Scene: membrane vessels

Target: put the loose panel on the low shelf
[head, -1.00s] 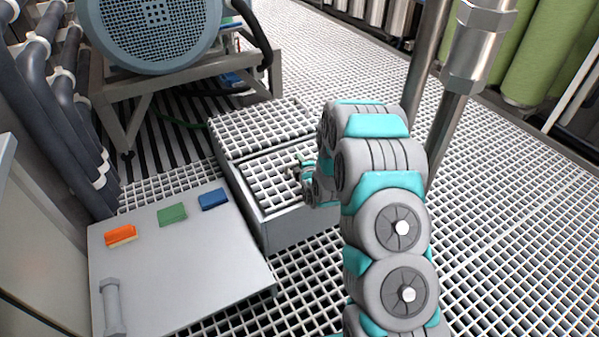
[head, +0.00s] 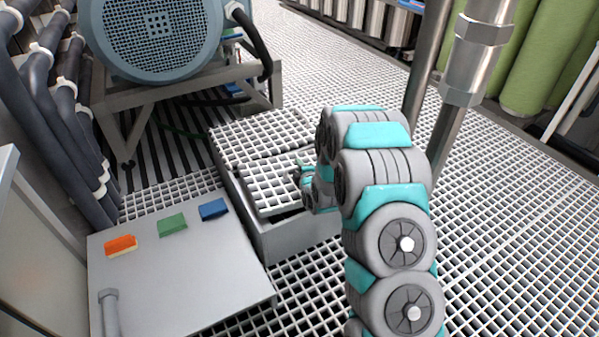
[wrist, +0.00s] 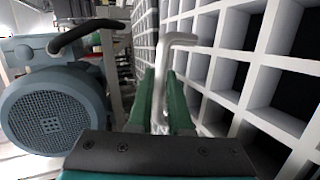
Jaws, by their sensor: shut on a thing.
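The loose panel (head: 272,190) is a pale grating square over the front part of a grey box (head: 295,238). It is raised at its front edge, with a dark gap under it. My gripper (head: 303,172) is at its right side, partly hidden by my arm. In the wrist view my gripper's green fingers (wrist: 164,112) are shut on a pale bent handle (wrist: 178,38) beside the panel's grid (wrist: 245,60). A low grey flat surface (head: 190,275), which may be the low shelf, lies left of the box.
Orange (head: 121,245), green (head: 172,225) and blue (head: 213,209) blocks lie along the grey surface's back; its front is mostly clear. A blue motor (head: 155,35) on a frame stands behind. Steel posts (head: 465,80) rise right of my arm.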

